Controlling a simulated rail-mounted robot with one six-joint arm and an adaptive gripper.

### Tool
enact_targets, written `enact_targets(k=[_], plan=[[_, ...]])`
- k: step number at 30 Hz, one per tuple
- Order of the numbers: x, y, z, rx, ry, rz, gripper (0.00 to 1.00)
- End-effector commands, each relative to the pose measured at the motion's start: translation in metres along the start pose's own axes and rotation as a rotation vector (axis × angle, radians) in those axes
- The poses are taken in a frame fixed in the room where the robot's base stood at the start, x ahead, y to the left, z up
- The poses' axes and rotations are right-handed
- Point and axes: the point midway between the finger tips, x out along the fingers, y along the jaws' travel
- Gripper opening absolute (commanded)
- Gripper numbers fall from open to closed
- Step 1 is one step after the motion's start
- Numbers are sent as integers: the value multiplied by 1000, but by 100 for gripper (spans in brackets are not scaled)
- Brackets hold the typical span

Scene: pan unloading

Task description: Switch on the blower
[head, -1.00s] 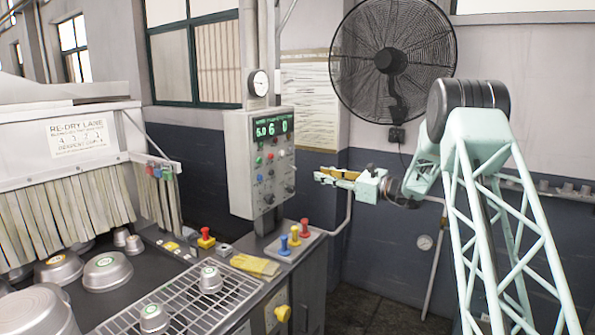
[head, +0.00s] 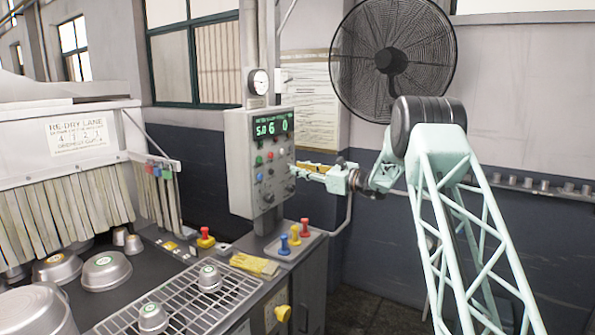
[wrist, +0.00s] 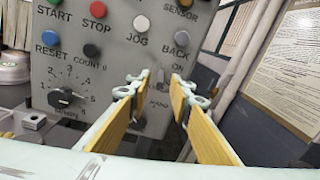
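The grey control panel (head: 238,165) stands left of my gripper (head: 305,172) in the head view. In the wrist view the panel (wrist: 115,55) fills the left and middle, with buttons marked START, STOP, JOG, BACK and RESET. A black rotary knob (wrist: 66,96) sits at its lower left. My gripper (wrist: 160,82) is open and empty, its two yellow-padded fingers pointing at the panel's lower right. Small lettering, including ON, shows around the fingertips. A small switch there is too blurred to make out clearly. I cannot tell whether the fingertips touch the panel.
A black fan (head: 388,60) hangs on the back wall. Below the panel are colored knobs (head: 294,236) and a yellow cloth (head: 254,265). Metal pans (head: 106,270) and a wire rack (head: 185,300) lie at left. A posted sheet (wrist: 285,65) is right of the panel.

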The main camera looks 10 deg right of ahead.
Motion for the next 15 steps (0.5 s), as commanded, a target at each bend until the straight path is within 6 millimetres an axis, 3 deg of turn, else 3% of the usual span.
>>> enact_targets(k=[15], plan=[[12,0,0,0,0,0,20]])
